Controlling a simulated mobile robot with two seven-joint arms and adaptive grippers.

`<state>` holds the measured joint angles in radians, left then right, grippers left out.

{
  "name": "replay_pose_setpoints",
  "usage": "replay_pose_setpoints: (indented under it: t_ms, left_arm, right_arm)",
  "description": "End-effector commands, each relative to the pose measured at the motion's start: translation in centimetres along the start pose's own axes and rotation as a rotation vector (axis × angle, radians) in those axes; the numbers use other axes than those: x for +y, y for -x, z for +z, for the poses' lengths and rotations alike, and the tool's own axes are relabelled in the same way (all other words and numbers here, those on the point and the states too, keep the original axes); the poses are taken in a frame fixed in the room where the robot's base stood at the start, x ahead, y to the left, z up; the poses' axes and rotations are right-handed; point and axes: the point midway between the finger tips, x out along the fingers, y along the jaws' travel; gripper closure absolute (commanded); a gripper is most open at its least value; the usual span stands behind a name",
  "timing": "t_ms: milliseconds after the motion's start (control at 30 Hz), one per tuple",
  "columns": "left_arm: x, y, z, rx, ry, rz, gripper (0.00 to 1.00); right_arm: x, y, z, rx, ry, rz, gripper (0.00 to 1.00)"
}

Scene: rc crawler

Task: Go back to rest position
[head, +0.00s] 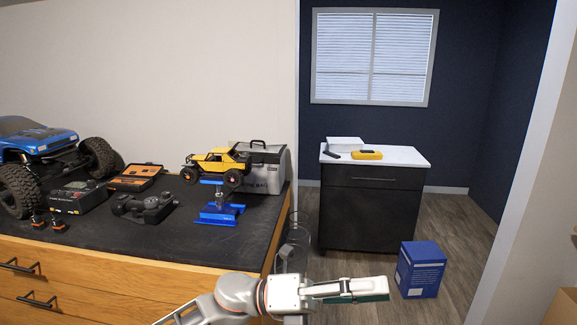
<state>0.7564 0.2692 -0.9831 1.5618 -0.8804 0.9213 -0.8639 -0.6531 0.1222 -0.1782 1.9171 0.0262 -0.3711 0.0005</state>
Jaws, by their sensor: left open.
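My left gripper (366,290) shows at the bottom centre, its arm coming in from the lower left. It is open, with nothing seen between its fingers, and points right in front of the wooden bench (90,265). The yellow RC crawler (217,163) sits raised on a blue stand (220,208) near the bench's right end, clear of the gripper. My right gripper is not in view.
On the bench are a blue truck (38,140), a black box (77,196), an orange-black open case (136,177), a dark controller-like device (143,206) and a grey toolbox (265,168). A wire bin (296,240), a dark cabinet (370,209) and a blue box (420,270) stand on the floor.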

Motion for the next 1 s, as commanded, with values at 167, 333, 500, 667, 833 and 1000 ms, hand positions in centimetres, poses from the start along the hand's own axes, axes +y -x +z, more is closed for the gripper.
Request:
replay_pose_setpoints:
  t_ms: [167,333,500,667,833,1000]
  left_arm:
    - [2.4,3.2,1.4,-0.336,0.277,-0.024,0.40]
    - [6.1,9.0,1.6,-0.655,0.553,-0.028,0.40]
    - [10.8,16.6,-1.3,-0.974,0.836,-0.021,0.40]
    - [14.9,24.7,-7.2,-1.275,1.096,-0.004,0.40]
    - [17.6,32.3,-15.8,-1.568,1.334,0.021,0.40]
    - [18.2,38.4,-25.4,-1.834,1.528,0.048,0.40]
  right_arm:
    - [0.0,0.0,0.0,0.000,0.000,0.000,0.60]
    - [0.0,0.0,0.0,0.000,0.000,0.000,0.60]
    - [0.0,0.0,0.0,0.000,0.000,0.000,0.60]
    - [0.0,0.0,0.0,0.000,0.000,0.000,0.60]
    - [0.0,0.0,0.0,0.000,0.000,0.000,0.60]
    - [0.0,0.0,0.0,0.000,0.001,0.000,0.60]
